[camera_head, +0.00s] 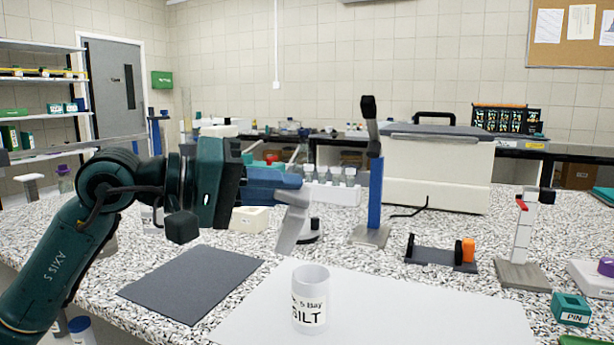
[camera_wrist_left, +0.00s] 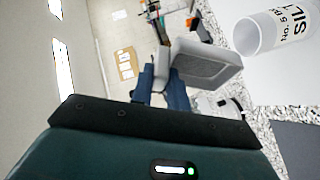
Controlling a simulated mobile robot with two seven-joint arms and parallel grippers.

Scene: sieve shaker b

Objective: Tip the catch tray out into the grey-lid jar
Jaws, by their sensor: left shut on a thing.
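My left gripper (camera_head: 290,182) comes in from the left with its blue fingers shut on a grey tray (camera_head: 292,224), which it holds steeply tilted in the air. The tray also shows beyond the fingers in the wrist view (camera_wrist_left: 207,65). A white, open-topped jar (camera_head: 311,300) labelled "SILT" stands upright on the white sheet (camera_head: 400,312). No lid shows on it. In the head view the tray is above and left of the jar's mouth; in the wrist view the jar (camera_wrist_left: 268,33) is right of the tray, apart from it. My right gripper is not in view.
A dark grey mat (camera_head: 190,283) lies left of the sheet. A blue post stand (camera_head: 375,205), a rack of small jars (camera_head: 332,190) and a large white box (camera_head: 435,172) stand behind. A black holder with an orange part (camera_head: 440,254) is at right.

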